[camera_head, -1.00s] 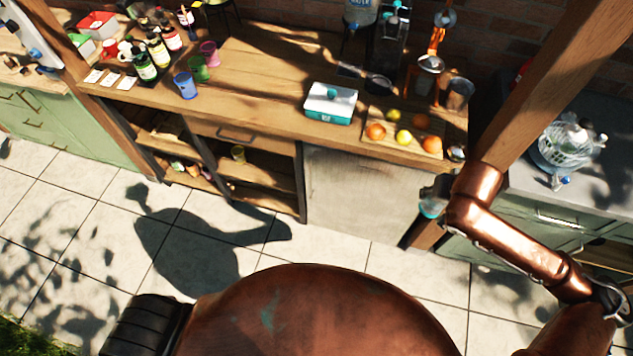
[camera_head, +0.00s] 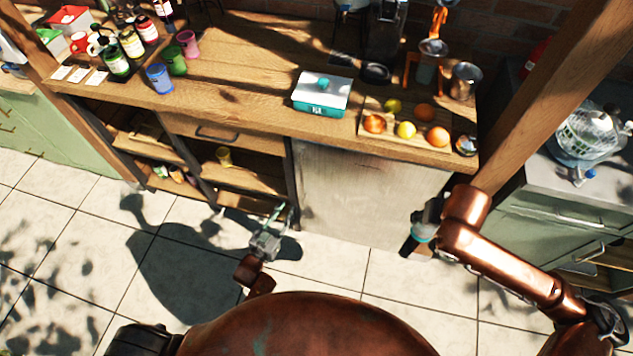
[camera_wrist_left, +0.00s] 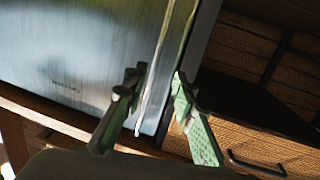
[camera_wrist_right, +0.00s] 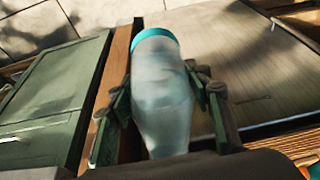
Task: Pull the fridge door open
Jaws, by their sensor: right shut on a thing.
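The fridge is the brushed-metal front (camera_head: 365,195) under the right part of the wooden counter. Its door looks flush with the cabinet. My left gripper (camera_head: 278,215) is low by the fridge's left edge. In the left wrist view the fridge door (camera_wrist_left: 80,50) fills the left side, and a thin pale upright bar (camera_wrist_left: 157,65), probably the handle, runs between the two fingers (camera_wrist_left: 157,85). They are open, with gaps beside the bar. My right gripper (camera_wrist_right: 160,90) is shut on a translucent bottle (camera_wrist_right: 160,75) with a teal end. In the head view this gripper is mostly hidden by its arm.
Open wooden shelves (camera_head: 245,178) lie left of the fridge. On the counter stand a teal-and-white box (camera_head: 321,94) and a board with fruit (camera_head: 375,140). A wooden post (camera_head: 545,110) and green cabinet (camera_head: 530,225) are at the right. Tiled floor lies in front.

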